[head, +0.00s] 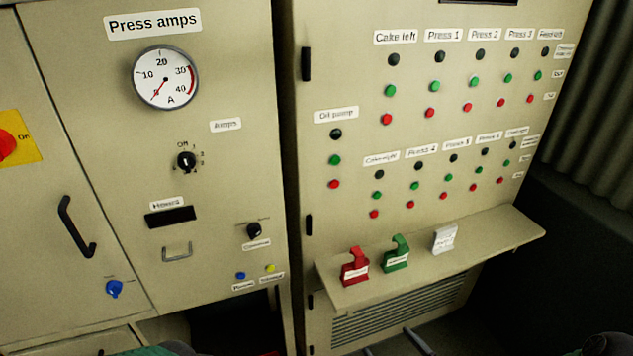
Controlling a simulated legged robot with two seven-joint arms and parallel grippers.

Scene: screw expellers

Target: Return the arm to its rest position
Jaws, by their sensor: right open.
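Two thin dark fingertips of my right gripper (392,343) poke up at the bottom edge, right of the middle. They stand apart with nothing visible between them, so the gripper is open. The rest of the gripper is cut off by the frame. It is below the shelf and the vent grille and appears to touch nothing. I cannot make out my left gripper.
A beige control cabinet (229,75) fills the left, with an amp gauge (165,78) and knobs. The right panel has several buttons. Its shelf (487,244) juts out, holding a red tag (354,267), a green tag (396,255) and a white tag (444,239).

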